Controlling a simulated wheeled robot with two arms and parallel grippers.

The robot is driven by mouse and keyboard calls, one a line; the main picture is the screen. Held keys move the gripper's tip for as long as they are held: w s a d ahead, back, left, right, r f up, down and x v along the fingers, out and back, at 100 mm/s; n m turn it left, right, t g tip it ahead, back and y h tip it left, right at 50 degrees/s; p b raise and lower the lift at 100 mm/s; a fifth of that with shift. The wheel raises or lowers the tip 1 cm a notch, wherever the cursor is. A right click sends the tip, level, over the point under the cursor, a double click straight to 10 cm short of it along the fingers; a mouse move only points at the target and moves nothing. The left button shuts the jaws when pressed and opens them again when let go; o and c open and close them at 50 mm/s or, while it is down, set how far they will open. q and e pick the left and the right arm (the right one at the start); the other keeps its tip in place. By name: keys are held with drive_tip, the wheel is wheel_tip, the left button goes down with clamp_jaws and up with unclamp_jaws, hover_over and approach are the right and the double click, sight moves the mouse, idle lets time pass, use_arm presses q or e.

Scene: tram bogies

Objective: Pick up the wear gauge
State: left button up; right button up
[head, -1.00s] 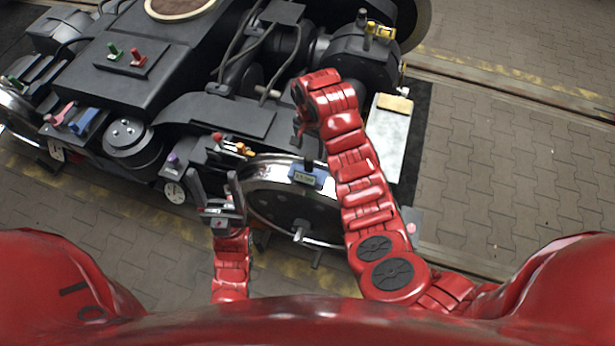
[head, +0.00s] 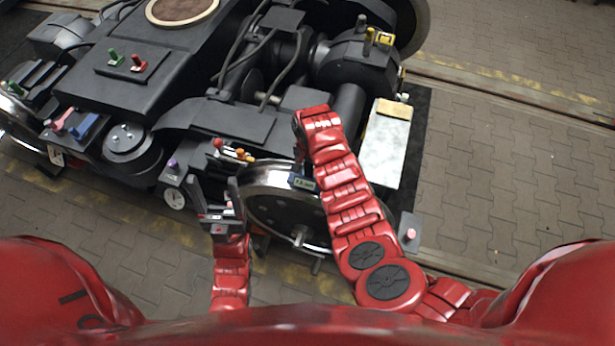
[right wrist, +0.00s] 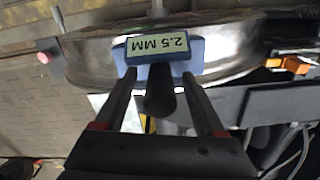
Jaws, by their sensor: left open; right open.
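The wear gauge (head: 303,182) is blue with a pale label and sits on the rim of the shiny wheel (head: 262,178). In the right wrist view the gauge (right wrist: 160,48) reads "2.5 MM", and a black handle sticks out from it towards me. My right gripper (right wrist: 159,76) is open, with one finger on each side of the handle and the tips close to the blue body. I cannot tell whether they touch. In the head view my right arm hides that gripper's fingers. My left gripper (head: 212,185) is open and empty, left of the wheel.
The dark bogie frame (head: 130,65) fills the upper left, with coloured levers (head: 128,60) and a round dial (head: 175,198). A pale box (head: 385,150) stands right of my right arm. Paved floor (head: 500,180) is free at the right.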

drive_tip(key=shift+f, duration=0.1)
clamp_jaws()
idle(0.3)
idle(0.4)
